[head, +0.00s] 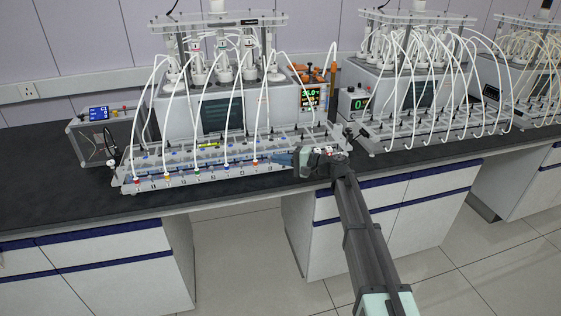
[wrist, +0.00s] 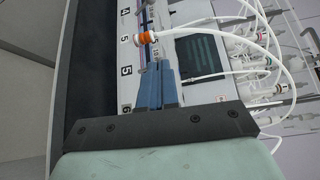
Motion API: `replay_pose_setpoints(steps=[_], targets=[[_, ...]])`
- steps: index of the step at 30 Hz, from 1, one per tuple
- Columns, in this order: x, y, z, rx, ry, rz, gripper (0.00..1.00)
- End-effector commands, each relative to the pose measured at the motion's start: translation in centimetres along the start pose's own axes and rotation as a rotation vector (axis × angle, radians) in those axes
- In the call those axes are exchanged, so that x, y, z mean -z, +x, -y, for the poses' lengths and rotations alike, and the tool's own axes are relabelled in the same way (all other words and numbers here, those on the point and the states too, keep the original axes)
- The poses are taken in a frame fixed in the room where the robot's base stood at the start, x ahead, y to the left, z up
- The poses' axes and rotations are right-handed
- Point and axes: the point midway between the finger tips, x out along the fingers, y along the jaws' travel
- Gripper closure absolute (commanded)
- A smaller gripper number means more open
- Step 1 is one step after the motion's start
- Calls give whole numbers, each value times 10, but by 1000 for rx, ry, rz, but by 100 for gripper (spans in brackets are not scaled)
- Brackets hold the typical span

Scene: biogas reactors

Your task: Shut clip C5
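Clip C5 is too small to make out for certain. The tube fitting with the orange ring at position 5 (wrist: 143,38) is on the front rail, with a white tube leaving it to the right in the wrist view. It also shows in the head view (head: 255,162) as the rightmost of the coloured fittings. My gripper (wrist: 158,64) has its two blue fingers close together, with only a thin line between them. The tips lie just short of the orange fitting, over the rail. In the head view my gripper (head: 274,159) comes in from the right. Anything between the tips is hidden.
The front rail (head: 195,182) carries several coloured fittings with looping white tubes. A reactor box with a dark screen (head: 222,115) stands behind. An orange rack (head: 313,75) stands right of it. Another tubed reactor (head: 415,100) is farther right. The black bench front (head: 60,215) is clear.

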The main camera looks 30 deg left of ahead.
Motion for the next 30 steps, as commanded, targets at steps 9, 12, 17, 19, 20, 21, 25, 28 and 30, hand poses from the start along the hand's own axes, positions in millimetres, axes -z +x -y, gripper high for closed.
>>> replay_pose_setpoints(steps=[9,12,17,19,20,21,25,28,30], targets=[[2,1,3,-89,126,-4,100],[2,1,2,-94,134,-6,100],[2,1,2,-94,133,-6,100],[2,1,2,-93,133,-6,100],[2,1,2,-93,133,-6,100],[2,1,2,-93,133,-6,100],[2,-5,2,-93,133,-7,100],[2,-16,1,-93,133,-8,100],[1,-27,0,-93,133,-7,100]])
